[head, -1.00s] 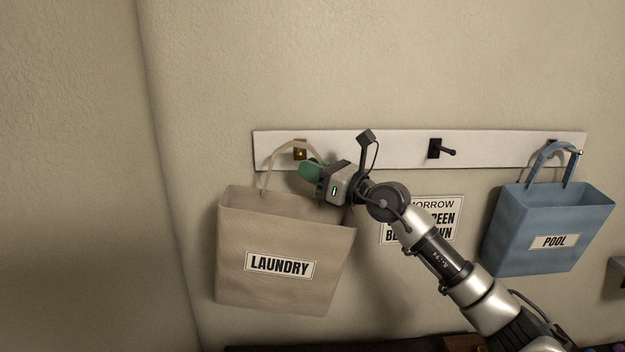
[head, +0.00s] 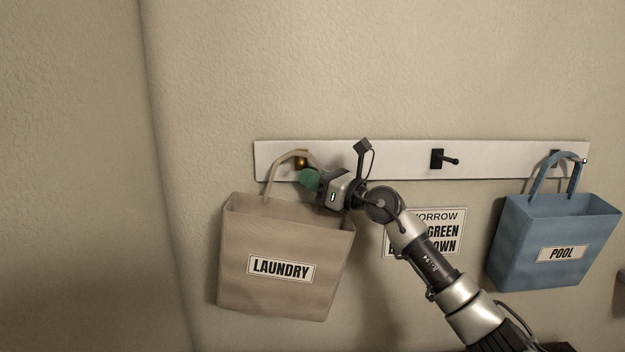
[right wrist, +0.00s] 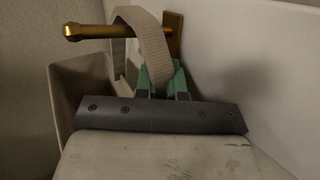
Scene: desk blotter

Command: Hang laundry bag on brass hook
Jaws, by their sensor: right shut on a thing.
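The beige laundry bag (head: 262,240) hangs upright at the left, with its LAUNDRY label facing out. My right gripper (head: 312,179) is shut on the right side of its handle (head: 270,178). The brass hook (head: 301,163) is on the left of the white rail and shows inside the handle's arch. In the right wrist view, the handle (right wrist: 150,40) passes in front of the brass peg (right wrist: 95,32) and down behind it, so the loop is around the peg. Its top is above the peg, with a gap. The green fingertips (right wrist: 163,82) grip the strap. My left gripper is out of view.
The white rail (head: 400,155) also carries a free dark hook (head: 440,159). A blue POOL bag (head: 550,235) hangs at the right end. A printed sign (head: 445,232) is on the wall below the rail, partly behind my right arm.

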